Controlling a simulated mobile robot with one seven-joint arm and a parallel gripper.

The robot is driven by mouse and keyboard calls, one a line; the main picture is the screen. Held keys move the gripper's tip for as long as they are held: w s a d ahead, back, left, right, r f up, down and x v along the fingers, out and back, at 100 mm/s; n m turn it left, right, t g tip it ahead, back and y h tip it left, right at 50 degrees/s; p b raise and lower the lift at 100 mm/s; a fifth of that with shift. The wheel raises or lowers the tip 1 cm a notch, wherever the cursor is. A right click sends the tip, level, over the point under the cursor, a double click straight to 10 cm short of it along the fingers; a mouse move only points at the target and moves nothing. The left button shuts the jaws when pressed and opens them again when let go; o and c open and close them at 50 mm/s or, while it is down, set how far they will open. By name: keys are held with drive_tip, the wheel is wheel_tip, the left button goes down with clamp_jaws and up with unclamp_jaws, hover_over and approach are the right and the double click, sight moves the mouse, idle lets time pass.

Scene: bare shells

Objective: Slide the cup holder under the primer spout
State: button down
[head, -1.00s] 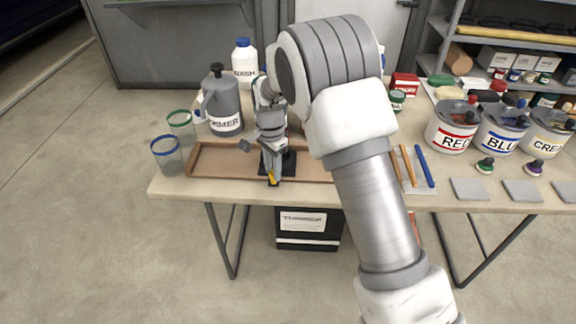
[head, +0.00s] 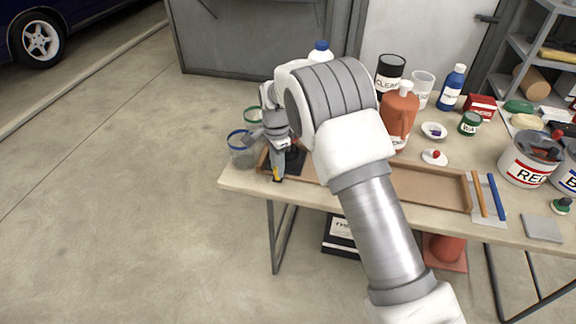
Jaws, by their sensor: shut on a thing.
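The black cup holder (head: 297,158) sits in the left end of a long brown wooden tray (head: 430,186) at the table's front edge. A yellow tab (head: 276,174) shows at its front. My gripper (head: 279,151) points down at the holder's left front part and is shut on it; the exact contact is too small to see. The primer jug and its spout are hidden behind my gripper and arm.
An orange jug (head: 398,118) stands behind the tray. The tray's right part is clear. Paint cans (head: 527,160) stand right.

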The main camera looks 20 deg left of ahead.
drive_tip(key=shift+a, duration=0.35)
drive_tip(key=shift+a, duration=0.1)
drive_tip(key=c, duration=0.6)
unclamp_jaws()
wheel_tip(320, 180, up, 18)
drive_tip(key=p, duration=0.2)
drive_tip(key=shift+f, duration=0.25)
